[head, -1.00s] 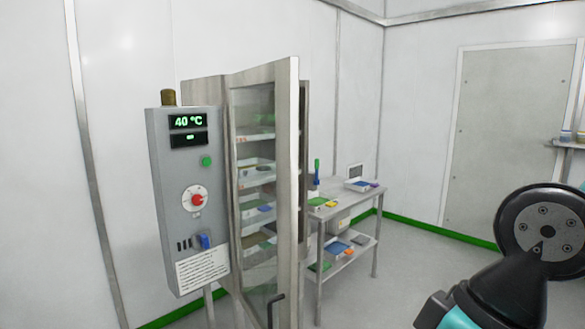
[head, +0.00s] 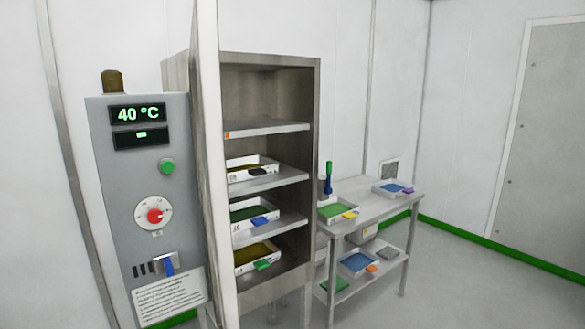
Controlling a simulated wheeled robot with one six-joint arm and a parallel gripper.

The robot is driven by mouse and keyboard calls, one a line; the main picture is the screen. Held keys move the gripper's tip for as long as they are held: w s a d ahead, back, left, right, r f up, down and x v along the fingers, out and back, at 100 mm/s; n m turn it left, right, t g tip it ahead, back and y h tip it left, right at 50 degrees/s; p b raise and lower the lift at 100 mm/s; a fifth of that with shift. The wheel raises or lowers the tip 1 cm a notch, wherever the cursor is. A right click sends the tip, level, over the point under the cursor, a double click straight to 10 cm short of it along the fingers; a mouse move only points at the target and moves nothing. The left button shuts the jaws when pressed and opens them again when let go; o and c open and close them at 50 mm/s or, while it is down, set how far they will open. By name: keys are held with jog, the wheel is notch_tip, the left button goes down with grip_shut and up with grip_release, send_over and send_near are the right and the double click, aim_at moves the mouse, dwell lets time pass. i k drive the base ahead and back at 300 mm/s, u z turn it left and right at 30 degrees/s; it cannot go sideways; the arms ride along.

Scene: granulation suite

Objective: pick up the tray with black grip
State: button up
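The tray with the black grip (head: 236,179) is a white tray with dark yellow-brown contents. The cabinet door edge hides the tray's left end. My gripper is not in view.
Below it are a tray with a blue grip (head: 245,226) and one with a green grip (head: 243,269). The open cabinet door (head: 212,130) stands edge-on at left, beside the control panel (head: 147,180). A steel table (head: 375,208) at right holds more trays. Floor is clear at right.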

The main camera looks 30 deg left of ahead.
aim_at(243, 169)
jog(key=z, duration=0.05)
jog(key=i, duration=0.75)
jog(key=u, duration=0.45)
jog(key=i, duration=0.6)
jog(key=u, duration=1.1)
jog(key=i, duration=0.45)
jog(key=u, duration=0.45)
